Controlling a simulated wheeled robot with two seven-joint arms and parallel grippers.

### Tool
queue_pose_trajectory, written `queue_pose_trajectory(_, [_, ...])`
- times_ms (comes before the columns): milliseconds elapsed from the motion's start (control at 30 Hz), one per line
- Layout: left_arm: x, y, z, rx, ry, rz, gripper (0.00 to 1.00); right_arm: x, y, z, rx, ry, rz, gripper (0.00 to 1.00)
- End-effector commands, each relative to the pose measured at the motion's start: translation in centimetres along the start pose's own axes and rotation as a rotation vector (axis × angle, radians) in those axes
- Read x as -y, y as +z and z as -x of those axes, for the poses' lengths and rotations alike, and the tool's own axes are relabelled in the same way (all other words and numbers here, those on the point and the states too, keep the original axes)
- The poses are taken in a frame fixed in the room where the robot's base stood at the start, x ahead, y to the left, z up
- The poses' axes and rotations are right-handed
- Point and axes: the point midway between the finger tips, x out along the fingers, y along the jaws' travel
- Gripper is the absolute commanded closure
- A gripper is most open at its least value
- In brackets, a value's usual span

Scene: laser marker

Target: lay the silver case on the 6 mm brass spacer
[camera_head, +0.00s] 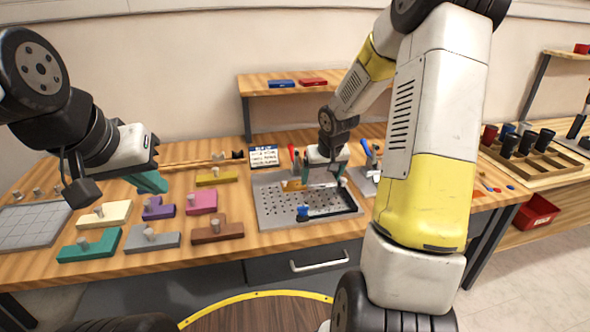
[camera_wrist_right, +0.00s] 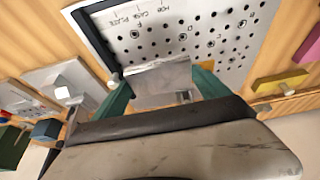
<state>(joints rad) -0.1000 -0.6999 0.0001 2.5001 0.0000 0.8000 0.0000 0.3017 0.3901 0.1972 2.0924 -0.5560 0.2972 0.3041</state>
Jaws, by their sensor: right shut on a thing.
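My right gripper (camera_head: 325,172) is over the perforated grey plate (camera_head: 272,217). In the right wrist view its teal fingers (camera_wrist_right: 163,92) are shut on the silver case (camera_wrist_right: 163,78), a flat grey metal piece. The case hangs over the plate; I cannot tell whether it touches anything below. A flat brass-coloured piece (camera_head: 293,186), which looks like the brass spacer, lies on the plate just left of the right gripper in the head view.
Several coloured knobbed blocks, such as a brown one (camera_head: 216,231) and a teal one (camera_head: 88,247), stand left of the plate. A black-edged frame with a blue part (camera_head: 303,210) is at the plate's front. A lettered card (camera_head: 264,156) stands behind. A raised shelf (camera_head: 262,90) is at the back.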

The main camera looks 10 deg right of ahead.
Motion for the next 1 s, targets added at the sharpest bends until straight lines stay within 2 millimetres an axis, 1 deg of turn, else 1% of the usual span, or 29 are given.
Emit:
queue_pose_trajectory(33, [0.0, 0.0, 0.0, 0.000, 0.000, 0.000, 1.00, 0.8, -1.1, -0.7, -0.001, -0.002, 0.004, 0.56])
queue_pose_trajectory(200, [0.0, 0.0, 0.0, 0.000, 0.000, 0.000, 1.00, 2.4, -3.9, -2.2, -0.001, -0.001, 0.002, 0.56])
queue_pose_trajectory(500, [0.0, 0.0, 0.0, 0.000, 0.000, 0.000, 1.00, 3.5, -5.8, -3.2, 0.000, -0.001, 0.001, 0.56])
queue_pose_trajectory(700, [0.0, 0.0, 0.0, 0.000, 0.000, 0.000, 1.00, 3.3, -4.4, -6.0, 0.003, 0.000, 0.002, 0.56])
queue_pose_trajectory(767, [0.0, 0.0, 0.0, 0.000, 0.000, 0.000, 1.00, 3.3, -4.3, -6.4, 0.001, 0.000, 0.001, 0.56])
queue_pose_trajectory(1000, [0.0, 0.0, 0.0, 0.000, 0.000, 0.000, 1.00, 3.3, -4.3, -6.4, -0.001, 0.000, 0.000, 0.56])
